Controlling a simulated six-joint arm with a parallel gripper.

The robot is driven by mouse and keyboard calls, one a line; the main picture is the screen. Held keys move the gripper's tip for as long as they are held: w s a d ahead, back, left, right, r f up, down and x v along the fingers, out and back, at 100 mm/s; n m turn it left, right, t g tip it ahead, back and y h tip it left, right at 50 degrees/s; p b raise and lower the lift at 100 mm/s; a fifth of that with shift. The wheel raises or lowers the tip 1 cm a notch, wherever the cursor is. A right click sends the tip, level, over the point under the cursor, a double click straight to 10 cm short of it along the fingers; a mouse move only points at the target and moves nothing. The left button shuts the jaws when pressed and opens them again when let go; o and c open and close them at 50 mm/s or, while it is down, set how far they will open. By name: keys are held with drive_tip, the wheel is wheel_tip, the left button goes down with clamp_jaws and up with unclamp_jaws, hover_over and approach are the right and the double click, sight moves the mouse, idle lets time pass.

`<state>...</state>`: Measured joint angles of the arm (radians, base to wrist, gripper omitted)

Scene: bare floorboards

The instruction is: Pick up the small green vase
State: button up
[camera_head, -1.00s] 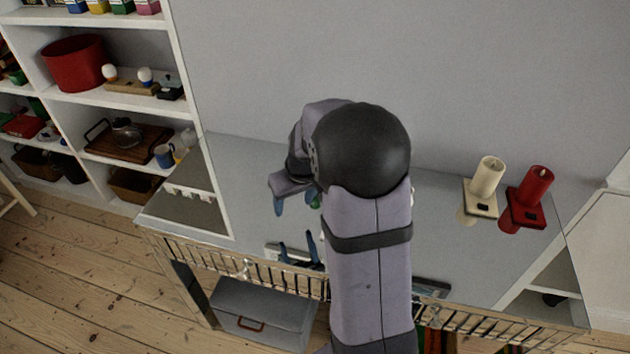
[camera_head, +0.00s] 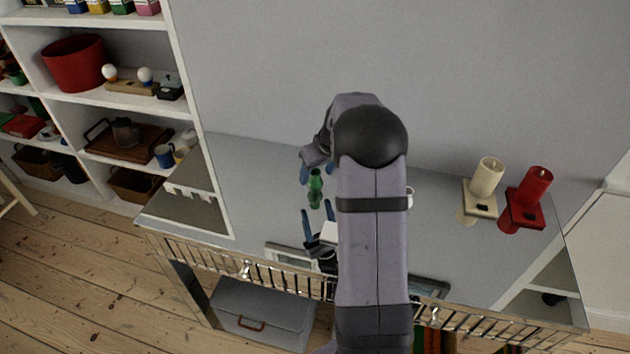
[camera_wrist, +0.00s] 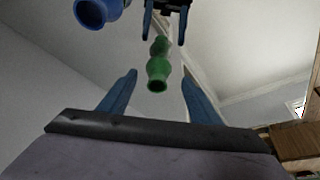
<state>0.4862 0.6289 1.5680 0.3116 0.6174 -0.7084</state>
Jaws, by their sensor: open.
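The small green vase (camera_head: 315,182) stands on the glossy, mirror-like top, with its reflection below it in the head view. My gripper (camera_head: 317,173) is open, and its blue fingers show near the vase's upper part. In the wrist view, the green vase (camera_wrist: 157,72) appears between the blue fingers of my gripper (camera_wrist: 159,72), with its round mouth facing the camera. The fingers look apart from it; the exact gap is hard to tell. My gripper's reflection also shows beyond the vase.
A blue vessel (camera_wrist: 97,11) is at the wrist view's top left. A cream candle (camera_head: 488,177) and a red candle (camera_head: 534,187) stand on holders at the right. A white object (camera_head: 410,198) is partly hidden by my arm. The reflective top (camera_head: 250,190) is clear left of the vase.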

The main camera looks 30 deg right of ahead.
sight(315, 179)
drive_tip(key=shift+p+x, duration=1)
drive_tip(key=shift+x, duration=1.55)
drive_tip(key=shift+d, duration=0.15)
drive_tip(key=c, duration=1.1)
